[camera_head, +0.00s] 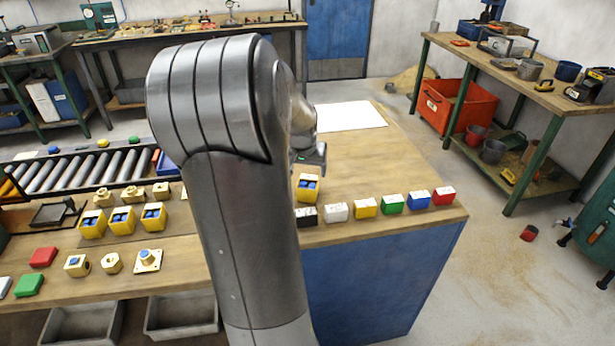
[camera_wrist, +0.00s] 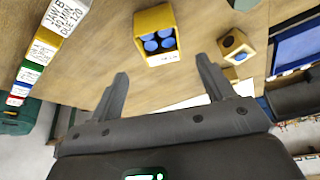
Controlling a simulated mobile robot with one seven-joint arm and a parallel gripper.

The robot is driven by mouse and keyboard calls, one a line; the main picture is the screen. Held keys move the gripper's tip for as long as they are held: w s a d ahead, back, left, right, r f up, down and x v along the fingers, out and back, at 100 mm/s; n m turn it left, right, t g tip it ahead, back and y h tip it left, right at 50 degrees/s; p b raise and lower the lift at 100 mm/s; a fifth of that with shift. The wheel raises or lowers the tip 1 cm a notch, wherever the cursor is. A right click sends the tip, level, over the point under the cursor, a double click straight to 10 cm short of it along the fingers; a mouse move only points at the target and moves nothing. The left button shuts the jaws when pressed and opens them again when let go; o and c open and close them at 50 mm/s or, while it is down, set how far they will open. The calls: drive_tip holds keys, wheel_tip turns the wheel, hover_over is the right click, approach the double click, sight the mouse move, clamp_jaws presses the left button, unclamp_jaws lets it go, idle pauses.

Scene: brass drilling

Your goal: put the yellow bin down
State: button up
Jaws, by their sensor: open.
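A yellow bin (camera_head: 308,187) with several blue round pieces inside stands upright on the wooden bench top, behind the row of coloured blocks. In the wrist view the yellow bin (camera_wrist: 156,57) lies just ahead of my fingertips, with clear bench between. My gripper (camera_wrist: 162,70) is open and empty, its two fingers spread apart and not touching the bin. In the head view my gripper (camera_head: 311,157) is just above and behind the bin, partly hidden by my arm.
Coloured blocks, including a yellow one (camera_head: 366,206) and a red one (camera_head: 443,196), line the bench's front edge. A white sheet (camera_head: 349,116) lies at the back. Other yellow bins (camera_head: 122,221) stand left of my arm. A brass-coloured block (camera_wrist: 235,46) is right of the bin.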

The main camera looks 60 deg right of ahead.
drive_tip(key=shift+v, duration=1.2)
drive_tip(key=w+a+r+n+t+y, duration=0.1)
drive_tip(key=w+a+r+n, duration=0.1)
drive_tip(key=a, duration=0.6)
drive_tip(key=w+a+r+n+t+y, duration=0.1)
drive_tip(key=w+a+r+n, duration=0.15)
drive_tip(key=a, duration=0.55)
drive_tip(key=w+a+r+n+t+y, duration=0.1)
drive_tip(key=w+a+r+n, duration=0.1)
drive_tip(key=a, duration=0.5)
drive_tip(key=s+a+r+n, duration=0.1)
drive_tip(key=s+a+n, duration=0.1)
drive_tip(key=a, duration=0.5)
drive_tip(key=s+a+n, duration=0.2)
drive_tip(key=s+a, duration=0.3)
drive_tip(key=a, duration=0.3)
drive_tip(key=s+a+r+n+t+y, duration=0.1)
drive_tip(key=s+a+n, duration=0.2)
drive_tip(key=a, duration=0.4)
drive_tip(key=shift+s+a+r, duration=0.2)
drive_tip(key=shift+s+r, duration=0.15)
drive_tip(key=shift+o, duration=0.5)
